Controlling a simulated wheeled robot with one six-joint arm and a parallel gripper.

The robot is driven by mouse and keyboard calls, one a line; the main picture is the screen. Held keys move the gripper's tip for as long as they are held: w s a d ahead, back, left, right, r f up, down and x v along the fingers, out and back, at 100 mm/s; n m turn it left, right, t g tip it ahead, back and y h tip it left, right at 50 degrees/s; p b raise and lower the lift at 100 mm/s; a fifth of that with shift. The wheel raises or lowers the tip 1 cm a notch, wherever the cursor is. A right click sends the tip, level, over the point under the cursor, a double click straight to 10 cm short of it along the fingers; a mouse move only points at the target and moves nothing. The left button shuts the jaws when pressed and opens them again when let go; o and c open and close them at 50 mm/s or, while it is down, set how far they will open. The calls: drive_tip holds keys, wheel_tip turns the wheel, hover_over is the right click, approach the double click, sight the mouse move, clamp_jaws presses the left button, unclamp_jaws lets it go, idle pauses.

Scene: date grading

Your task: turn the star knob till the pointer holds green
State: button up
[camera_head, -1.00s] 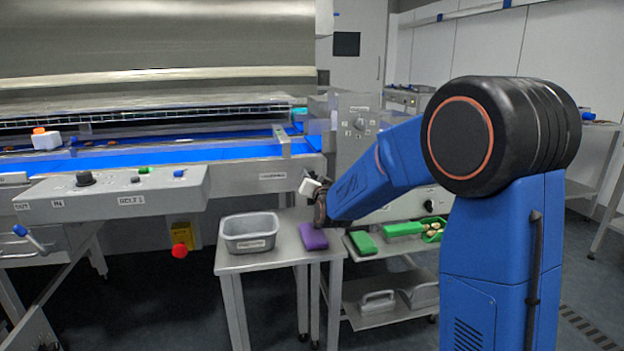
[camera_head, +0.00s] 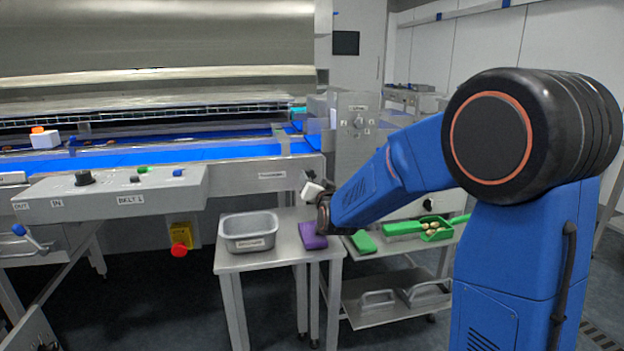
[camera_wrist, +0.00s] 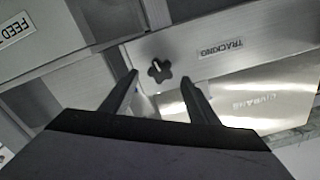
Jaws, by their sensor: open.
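The star knob (camera_wrist: 159,73) is small, dark and several-lobed, with a light mark on it. It sits on a grey metal panel beside an upside-down label (camera_wrist: 221,48) reading TRACKING. My gripper (camera_wrist: 158,78) is open in the wrist view, its two dark fingers apart with the knob showing between their tips. I cannot tell whether the tips are level with it or short of it. In the head view, my wrist (camera_head: 323,212) is over the right end of the small table and the fingers cannot be made out. I cannot make out a pointer with a green zone.
The blue belt (camera_head: 180,155) runs behind. A FEED label (camera_wrist: 14,27) shows at the wrist view's upper left.

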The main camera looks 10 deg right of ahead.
drive_tip(key=s, duration=1.3)
drive_tip(key=shift+s, duration=0.25)
drive_tip(key=s+d+f+n+g, duration=0.1)
drive_tip(key=s+d+f+g, duration=0.1)
drive_tip(key=s, duration=1)
drive_tip(key=s+d+f+n+g, duration=0.2)
drive_tip(key=s+f+g, duration=0.3)
drive_tip(key=s, duration=0.8)
drive_tip(key=s+d+f+n+g, duration=0.2)
drive_tip(key=s+g, duration=0.4)
drive_tip(key=s, duration=0.7)
drive_tip(key=shift+s+d+f, duration=0.25)
drive_tip(key=shift+d+f, duration=0.2)
drive_tip(key=shift+f, duration=0.35)
idle(1.8)
